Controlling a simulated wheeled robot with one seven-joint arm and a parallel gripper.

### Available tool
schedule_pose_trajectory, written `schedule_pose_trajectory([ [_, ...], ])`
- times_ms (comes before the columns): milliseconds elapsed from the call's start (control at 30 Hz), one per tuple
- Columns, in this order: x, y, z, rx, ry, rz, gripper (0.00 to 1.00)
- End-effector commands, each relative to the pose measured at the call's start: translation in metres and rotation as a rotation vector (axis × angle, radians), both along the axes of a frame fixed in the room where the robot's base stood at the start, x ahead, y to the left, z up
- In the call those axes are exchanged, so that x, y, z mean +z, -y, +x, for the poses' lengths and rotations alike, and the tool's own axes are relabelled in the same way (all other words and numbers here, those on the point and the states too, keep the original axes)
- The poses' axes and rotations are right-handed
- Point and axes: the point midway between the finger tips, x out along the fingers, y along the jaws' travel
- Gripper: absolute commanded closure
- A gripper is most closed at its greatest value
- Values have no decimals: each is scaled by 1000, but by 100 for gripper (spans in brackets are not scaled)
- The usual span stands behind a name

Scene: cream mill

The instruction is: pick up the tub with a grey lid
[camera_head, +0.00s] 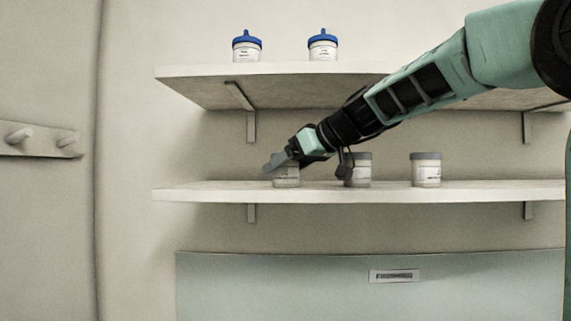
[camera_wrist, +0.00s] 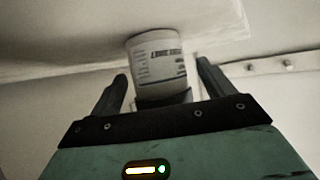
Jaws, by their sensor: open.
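Several white tubs with grey lids stand in a row on the lower shelf. In the head view the leftmost tub (camera_head: 286,178) is partly covered by my gripper (camera_head: 279,161), which is at its lid. The middle tub (camera_head: 361,172) is partly behind my wrist, and the right tub (camera_head: 426,170) stands clear. In the wrist view a tub (camera_wrist: 157,62) with a printed label sits between the two open fingers of my gripper (camera_wrist: 161,82). A gap shows at its right side; contact on the left cannot be told.
The lower shelf (camera_head: 459,191) has free room at its left end and right of the tubs. The upper shelf (camera_head: 190,71) overhangs it and carries two blue-lidded tubs (camera_head: 247,48) (camera_head: 322,46). A peg rail (camera_head: 40,140) is on the left wall.

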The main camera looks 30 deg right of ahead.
Motion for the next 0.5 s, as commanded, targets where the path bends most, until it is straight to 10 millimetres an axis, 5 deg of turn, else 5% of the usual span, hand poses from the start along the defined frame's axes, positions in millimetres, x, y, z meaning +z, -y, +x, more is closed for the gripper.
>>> schedule_pose_trajectory([
  [333,-5,-3,7,0,0,0,19],
  [500,-5,-3,7,0,0,0,66],
])
